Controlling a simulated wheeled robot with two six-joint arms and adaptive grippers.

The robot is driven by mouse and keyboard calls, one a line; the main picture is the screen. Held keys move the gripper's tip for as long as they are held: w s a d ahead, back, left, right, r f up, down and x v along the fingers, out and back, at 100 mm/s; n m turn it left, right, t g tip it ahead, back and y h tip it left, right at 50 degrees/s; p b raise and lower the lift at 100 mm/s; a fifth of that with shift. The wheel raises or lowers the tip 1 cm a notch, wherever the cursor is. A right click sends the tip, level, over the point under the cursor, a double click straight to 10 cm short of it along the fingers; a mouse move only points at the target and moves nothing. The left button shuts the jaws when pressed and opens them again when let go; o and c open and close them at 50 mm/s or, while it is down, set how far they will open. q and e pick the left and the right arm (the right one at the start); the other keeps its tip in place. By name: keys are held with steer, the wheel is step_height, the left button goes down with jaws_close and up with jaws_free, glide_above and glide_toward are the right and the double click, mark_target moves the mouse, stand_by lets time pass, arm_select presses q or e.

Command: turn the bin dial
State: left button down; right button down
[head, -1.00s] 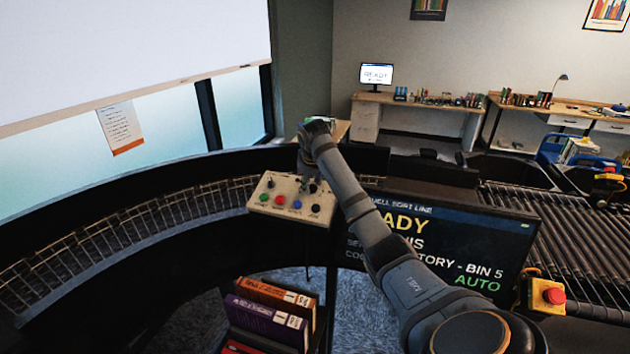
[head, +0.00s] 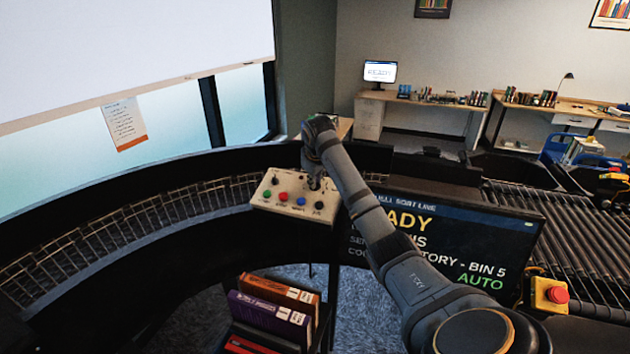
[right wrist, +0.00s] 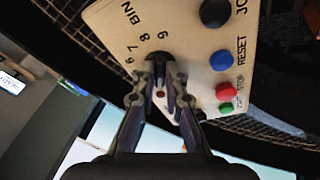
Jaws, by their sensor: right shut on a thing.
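The cream control panel (head: 293,186) stands at the middle of the head view, and its face fills the upper middle of the right wrist view (right wrist: 185,28). The bin dial (right wrist: 158,56) is a dark round knob beside the word BIN and the printed numbers 6 to 9. My right gripper (right wrist: 160,73) is shut on the dial, its fingertips hiding part of it. In the head view my right gripper (head: 314,179) reaches down onto the panel's upper right part. My left gripper is in neither view.
The panel also carries a green button (head: 266,194), a red button (head: 283,197), a blue button (head: 301,201) and a black knob (head: 318,205). A screen (head: 480,240) reads BIN 5, AUTO. A stop button (head: 556,295) is at right. Books (head: 268,318) stand below.

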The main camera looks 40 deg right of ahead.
steer(key=n+y, duration=0.1)
steer(key=n, duration=0.5)
steer(key=shift+d+r, duration=0.1)
steer(key=shift+d, duration=0.05)
steer(key=n+g, duration=0.1)
steer(key=n, duration=0.3)
steer(key=shift+w+d+n+y, duration=0.1)
steer(key=shift+n+y, duration=0.3)
steer(key=c, duration=1.4)
jaws_free()
steer(key=shift+r, duration=0.1)
steer(key=d+v, duration=0.1)
steer(key=v, duration=0.6)
steer(key=shift+a+r, duration=0.2)
steer(key=shift+a, duration=0.25)
